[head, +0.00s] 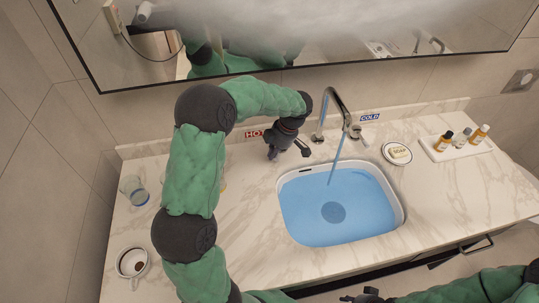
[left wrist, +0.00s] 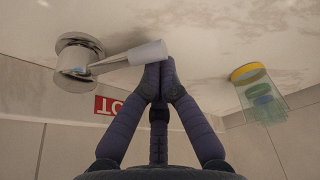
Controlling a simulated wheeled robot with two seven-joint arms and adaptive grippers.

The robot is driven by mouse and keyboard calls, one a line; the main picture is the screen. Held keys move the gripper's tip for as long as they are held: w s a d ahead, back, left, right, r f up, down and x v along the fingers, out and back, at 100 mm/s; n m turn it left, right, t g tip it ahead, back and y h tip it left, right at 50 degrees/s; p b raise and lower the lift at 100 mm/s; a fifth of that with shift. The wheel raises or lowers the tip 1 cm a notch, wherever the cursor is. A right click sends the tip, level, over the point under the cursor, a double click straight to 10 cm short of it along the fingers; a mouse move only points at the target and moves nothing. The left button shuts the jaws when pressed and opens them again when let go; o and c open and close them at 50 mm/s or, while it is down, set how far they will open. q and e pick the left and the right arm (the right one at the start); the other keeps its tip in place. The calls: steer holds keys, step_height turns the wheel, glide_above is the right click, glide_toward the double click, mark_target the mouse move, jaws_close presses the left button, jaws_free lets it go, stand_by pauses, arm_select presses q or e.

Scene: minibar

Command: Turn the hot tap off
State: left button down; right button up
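The hot tap (left wrist: 85,62) shows in the left wrist view as a round chrome base with a lever ending in a pale tip. In the head view it is mostly hidden by my left gripper (head: 283,143), near the red HOT label (head: 253,134). In the left wrist view the left fingertips (left wrist: 160,75) are together with nothing seen between them, at the lever's tip; I cannot tell whether they touch it. Water (head: 335,165) runs from the spout (head: 334,97) into the basin (head: 288,215). My right gripper (head: 366,296) is at the bottom edge, its state unclear.
The cold handle (head: 356,131) stands right of the spout, by the blue COLD label (head: 370,117). A soap dish (head: 397,160) and a tray of bottles (head: 437,154) are at the right. A glass (head: 133,189) and a cup (head: 131,262) stand at the left. A mirror hangs above.

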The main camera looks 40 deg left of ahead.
arm_select(q)
steer(key=shift+w+d+n, duration=0.2)
steer(key=shift+d+n, duration=0.2)
steer(key=shift+d, duration=0.25)
steer(key=shift+w+d+b, duration=0.35)
steer(key=shift+w+d, duration=0.05)
steer(key=shift+d, duration=0.35)
arm_select(e)
steer(key=shift+w+d+f, duration=0.1)
steer(key=shift+d+f, duration=0.3)
steer(key=shift+f, duration=0.1)
